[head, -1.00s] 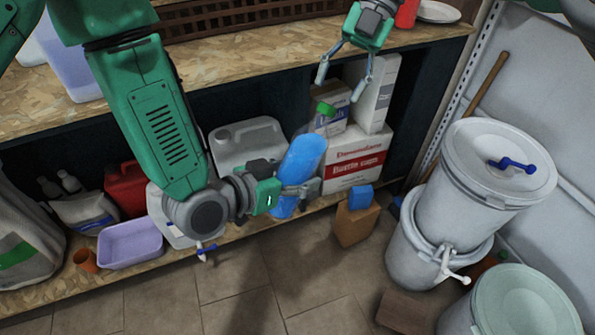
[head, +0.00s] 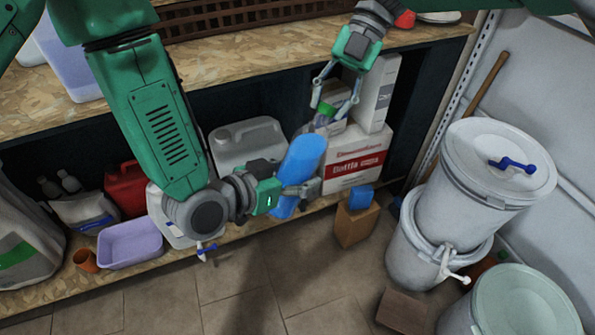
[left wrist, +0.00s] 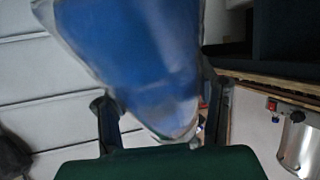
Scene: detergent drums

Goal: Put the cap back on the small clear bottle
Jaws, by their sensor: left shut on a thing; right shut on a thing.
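The small clear bottle (head: 302,160), with blue liquid inside, is held tilted in front of the shelf, its top leaning right. My left gripper (head: 299,191) is shut on its lower part. In the left wrist view, the blurred bottle (left wrist: 140,60) fills the upper middle between the fingers. The green cap (head: 326,108) is at the bottle's mouth. My right gripper (head: 335,106) comes from above and is shut on the cap. I cannot tell whether the cap is screwed down. The fingers partly hide the bottle's neck.
White and red boxes (head: 357,160) stand close behind the bottle on the lower shelf. A white jerrycan (head: 247,142) is behind it to the left. White drums (head: 480,190) are at the right.

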